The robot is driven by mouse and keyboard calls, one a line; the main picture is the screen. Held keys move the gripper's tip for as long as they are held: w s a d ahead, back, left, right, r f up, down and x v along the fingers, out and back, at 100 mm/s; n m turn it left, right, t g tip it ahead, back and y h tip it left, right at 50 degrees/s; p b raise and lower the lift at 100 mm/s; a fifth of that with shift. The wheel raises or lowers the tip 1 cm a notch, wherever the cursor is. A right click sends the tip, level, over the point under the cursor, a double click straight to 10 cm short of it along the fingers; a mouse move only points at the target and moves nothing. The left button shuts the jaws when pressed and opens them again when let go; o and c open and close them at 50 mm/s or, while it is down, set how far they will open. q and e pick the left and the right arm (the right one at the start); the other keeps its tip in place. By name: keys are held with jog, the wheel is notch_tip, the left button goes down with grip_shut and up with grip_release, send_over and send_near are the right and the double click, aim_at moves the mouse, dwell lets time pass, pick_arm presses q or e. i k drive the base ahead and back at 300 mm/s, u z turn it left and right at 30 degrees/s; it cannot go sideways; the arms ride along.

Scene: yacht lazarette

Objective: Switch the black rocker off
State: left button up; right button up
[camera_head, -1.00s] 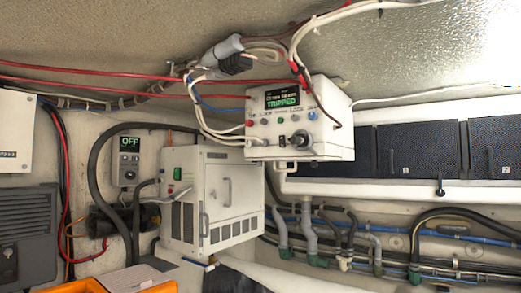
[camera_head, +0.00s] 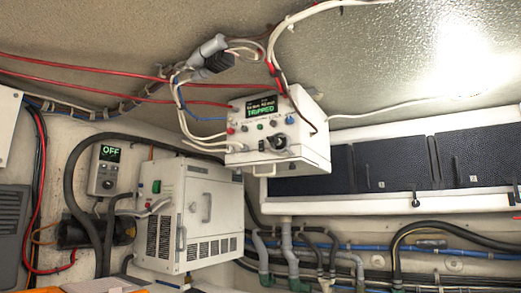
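A white control box (camera_head: 309,157) hangs below the ceiling near the middle of the view. Its small screen (camera_head: 262,107) reads "TRIPPED" in green. Small coloured buttons or lamps run across its face below the screen. A dark knob-like control (camera_head: 277,141) sits low on the face, with a small dark part just left of it. At this size I cannot tell which of these is the black rocker or how it is set. Neither of my grippers is in view.
A white cabinet (camera_head: 222,219) with a green switch stands below left. A grey unit (camera_head: 103,181) left of it shows "OFF". Red cables (camera_head: 80,67) and white cables cross near the control box. Dark panels (camera_head: 388,167) and hoses fill the right. An orange edge shows at bottom left.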

aim_at(262, 143)
jog(key=u, duration=0.2)
jog(key=k, duration=0.5)
jog(key=u, duration=0.6)
jog(key=k, duration=0.85)
jog(key=z, duration=0.25)
jog(key=i, duration=0.6)
jog(key=z, duration=0.75)
jog(key=i, duration=0.95)
jog(key=u, duration=0.9)
jog(key=i, duration=0.5)
jog(key=u, duration=0.55)
